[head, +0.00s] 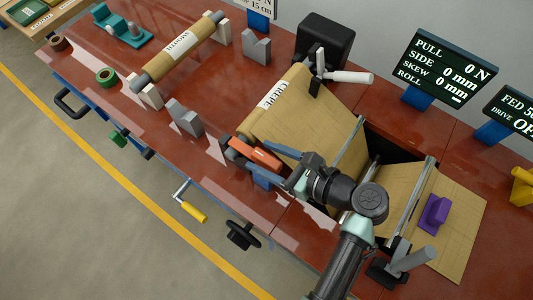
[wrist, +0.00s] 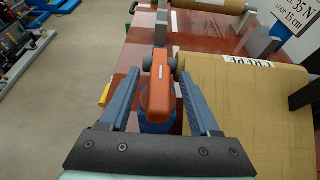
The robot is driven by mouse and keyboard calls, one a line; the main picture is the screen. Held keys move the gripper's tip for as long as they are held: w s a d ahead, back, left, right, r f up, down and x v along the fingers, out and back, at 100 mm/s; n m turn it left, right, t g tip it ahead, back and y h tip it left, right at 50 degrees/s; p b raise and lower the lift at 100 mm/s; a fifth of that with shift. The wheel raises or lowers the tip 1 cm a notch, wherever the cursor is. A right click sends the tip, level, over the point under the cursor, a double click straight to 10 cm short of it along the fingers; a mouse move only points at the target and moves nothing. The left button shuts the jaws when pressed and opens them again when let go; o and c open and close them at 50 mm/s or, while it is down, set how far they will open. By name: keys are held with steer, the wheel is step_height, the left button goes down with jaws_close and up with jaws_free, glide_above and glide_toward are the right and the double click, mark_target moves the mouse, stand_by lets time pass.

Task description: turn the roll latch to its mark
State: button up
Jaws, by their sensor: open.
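The roll latch appears to be the orange lever (head: 256,154) at the near end of the CREPE roll (head: 283,98). In the wrist view the orange lever (wrist: 160,88) points away from me, above a blue base (wrist: 158,126). My gripper (head: 257,158) is open, with one blue-grey finger on each side of the lever. In the wrist view my gripper (wrist: 159,72) shows gaps between both fingers and the lever, wider near the palm. I cannot make out the latch's mark.
Grey roll supports (head: 185,117) and the SMOOTH roll (head: 178,50) stand to the left. A yellow-handled crank (head: 190,207) and a black knob (head: 242,236) project from the table's front. A screen (head: 450,72) shows readings.

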jaws_close()
stand_by(1.4)
